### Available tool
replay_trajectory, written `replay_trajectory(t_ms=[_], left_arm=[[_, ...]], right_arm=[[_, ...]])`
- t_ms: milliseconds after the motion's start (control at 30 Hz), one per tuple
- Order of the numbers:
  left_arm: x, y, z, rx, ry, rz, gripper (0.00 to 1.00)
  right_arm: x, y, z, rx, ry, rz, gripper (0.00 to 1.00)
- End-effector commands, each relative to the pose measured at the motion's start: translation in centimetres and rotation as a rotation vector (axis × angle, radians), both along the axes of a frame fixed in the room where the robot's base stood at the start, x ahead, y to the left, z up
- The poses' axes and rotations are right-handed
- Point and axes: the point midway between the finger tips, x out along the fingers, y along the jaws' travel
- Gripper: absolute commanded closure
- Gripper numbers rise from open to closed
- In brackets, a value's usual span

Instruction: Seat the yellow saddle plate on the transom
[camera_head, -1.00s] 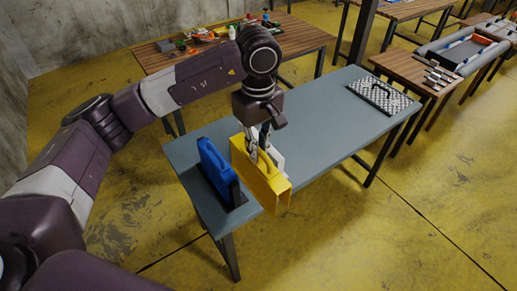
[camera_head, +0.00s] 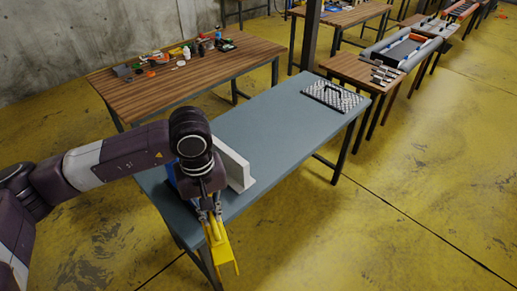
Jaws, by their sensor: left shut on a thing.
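The yellow saddle plate (camera_head: 224,256) hangs from my left gripper (camera_head: 213,216), which is shut on its upper part. The plate is in front of the near edge of the blue-grey table (camera_head: 268,125) and points downward, clear of the tabletop. A pale upright panel (camera_head: 236,167) stands on the table just behind my gripper. A blue upright piece (camera_head: 170,173) shows beside it, mostly hidden by my left arm. I cannot tell for sure which of these two is the transom. My right gripper is out of view.
A black-and-white patterned plate with a dark handle (camera_head: 332,97) lies at the table's far end. The tabletop between is clear. A wooden bench (camera_head: 180,81) with tools stands behind; a smaller wooden table (camera_head: 351,68) and an inflatable boat (camera_head: 402,46) are at right.

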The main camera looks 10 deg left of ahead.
Motion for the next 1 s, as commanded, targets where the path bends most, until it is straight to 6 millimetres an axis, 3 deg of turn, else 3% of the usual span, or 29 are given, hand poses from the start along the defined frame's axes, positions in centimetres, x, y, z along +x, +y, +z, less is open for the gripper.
replay_trajectory(t_ms=[200, 500, 800, 1000], left_arm=[[-4.9, 1.2, -3.9, 0.001, 0.004, -0.237, 1.00], [-10.5, 2.4, -8.3, -0.001, 0.005, -0.518, 1.00], [-10.1, 2.2, -8.1, -0.003, 0.002, -0.504, 1.00], [-9.9, 2.3, -11.8, 0.001, -0.001, -0.504, 1.00]], right_arm=[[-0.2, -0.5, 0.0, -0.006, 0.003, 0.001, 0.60], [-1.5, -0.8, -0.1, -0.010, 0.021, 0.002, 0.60], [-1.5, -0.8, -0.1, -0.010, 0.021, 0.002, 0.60], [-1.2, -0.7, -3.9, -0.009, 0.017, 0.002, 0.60]])
